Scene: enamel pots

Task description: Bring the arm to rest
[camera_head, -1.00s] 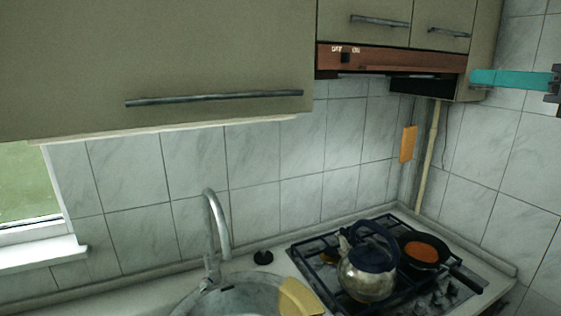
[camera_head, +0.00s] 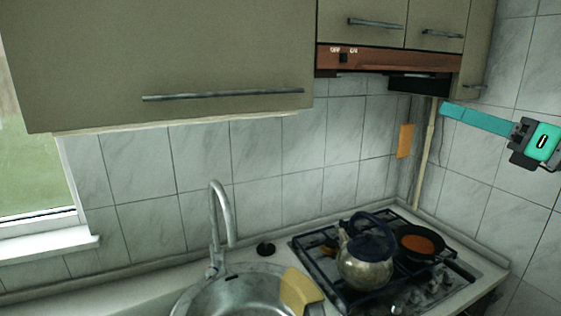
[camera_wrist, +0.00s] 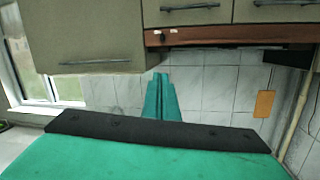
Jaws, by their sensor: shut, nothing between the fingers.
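My gripper (camera_head: 446,109) shows at the right of the head view, raised in front of the tiled wall. Its teal fingers lie together and point left, toward the right end of the range hood. In the wrist view my gripper (camera_wrist: 162,80) has its two teal fingers side by side with nothing between them. It touches nothing that I can see. Most of the arm behind the wrist is outside the head view.
A kettle (camera_head: 366,268) and a pan (camera_head: 419,243) stand on the gas stove (camera_head: 325,265) below. The sink (camera_head: 235,296) is to the left. Wall cabinets (camera_head: 160,55) and the range hood (camera_head: 390,60) hang above. The space over the counter is open.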

